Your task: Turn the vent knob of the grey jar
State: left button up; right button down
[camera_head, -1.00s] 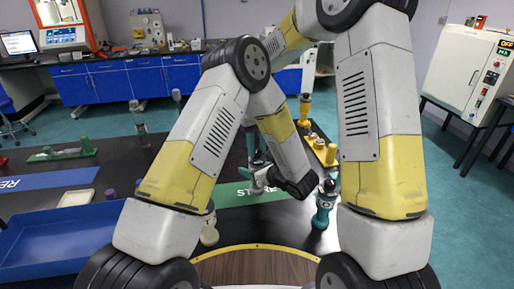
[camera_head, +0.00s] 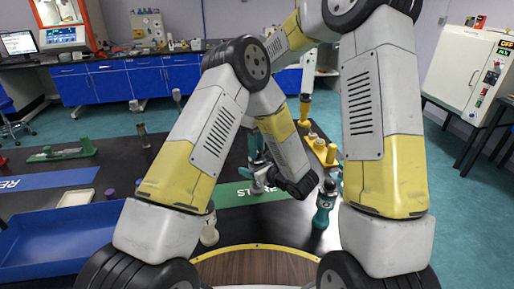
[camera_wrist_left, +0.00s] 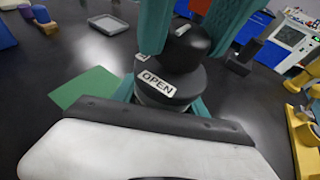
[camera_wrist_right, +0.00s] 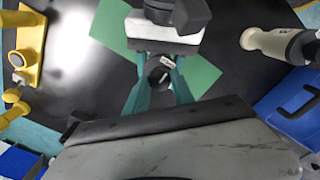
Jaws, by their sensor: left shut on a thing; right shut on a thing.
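The grey jar (camera_wrist_left: 170,85) shows in the left wrist view, with a black knob (camera_wrist_left: 188,45) on top and a label reading OPEN on its shoulder. My left gripper (camera_wrist_left: 192,28) has its teal fingers closed on either side of the knob. My right gripper (camera_wrist_right: 162,85) is closed around the dark jar body (camera_wrist_right: 160,77) in the right wrist view. Its fingers also show below the jar's shoulder in the left wrist view. In the head view my left forearm and wrist hide most of the jar.
A green mat (camera_head: 232,195) lies under the work area. A teal bottle (camera_head: 323,208) stands to the right, and a cream bottle (camera_wrist_right: 270,43) with a dark cap stands apart. A yellow rack (camera_head: 320,150) is at the back right. A blue tray (camera_head: 60,240) is at the front left.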

jog(key=c, duration=1.1)
grip_release()
jog(key=shift+o, duration=0.2)
notch_tip(320, 180, up, 12)
pick_arm(q)
jog(key=o, duration=1.6)
